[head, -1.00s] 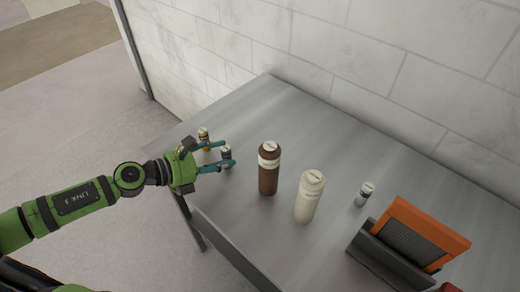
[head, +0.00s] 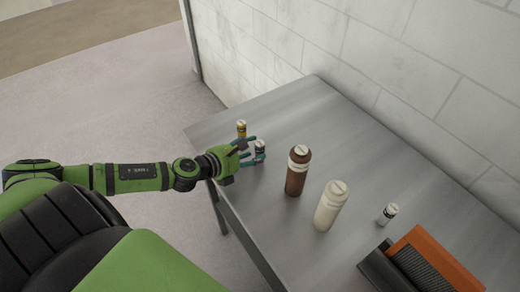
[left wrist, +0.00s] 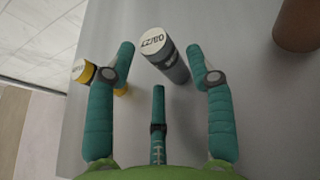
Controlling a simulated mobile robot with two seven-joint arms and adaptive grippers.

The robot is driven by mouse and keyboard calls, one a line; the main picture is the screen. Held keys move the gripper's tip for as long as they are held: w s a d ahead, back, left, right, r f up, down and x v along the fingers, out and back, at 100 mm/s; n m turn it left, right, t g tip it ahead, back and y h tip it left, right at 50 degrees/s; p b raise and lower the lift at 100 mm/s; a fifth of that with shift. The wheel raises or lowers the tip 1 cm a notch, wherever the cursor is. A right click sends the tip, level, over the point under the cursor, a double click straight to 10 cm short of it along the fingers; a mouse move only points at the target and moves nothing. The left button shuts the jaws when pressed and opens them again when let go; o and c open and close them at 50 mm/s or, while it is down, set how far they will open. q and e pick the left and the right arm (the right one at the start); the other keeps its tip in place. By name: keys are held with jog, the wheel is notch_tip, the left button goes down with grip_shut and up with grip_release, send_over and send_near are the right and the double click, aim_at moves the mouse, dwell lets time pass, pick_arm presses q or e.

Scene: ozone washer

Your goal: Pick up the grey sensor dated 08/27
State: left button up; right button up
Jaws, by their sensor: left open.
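The grey sensor (head: 260,148) stands upright near the far left part of the steel table (head: 310,105). In the left wrist view the grey sensor (left wrist: 172,62) has a white cap that reads 08/27 upside down. My left gripper (head: 251,149) is open, with the sensor at the mouth between its fingertips. In the left wrist view the left gripper (left wrist: 159,62) has two teal fingers on either side of the sensor and a third below it. I cannot tell whether any finger touches it. My right gripper is out of view.
A yellow sensor (head: 241,129) stands close by, beside one left finger (left wrist: 84,72). A brown bottle (head: 297,172), a cream bottle (head: 331,206) and another grey sensor (head: 387,214) stand further right. An orange-and-dark device (head: 435,258) is at lower right. A tiled wall (head: 370,60) borders the table.

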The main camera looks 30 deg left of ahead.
aim_at(258, 149)
pick_arm(q)
jog(key=shift+p+x, duration=0.45)
jog(key=shift+x, duration=1.35)
jog(key=c, duration=1)
jog(key=shift+o, duration=0.2)
jog(key=shift+r, duration=0.1)
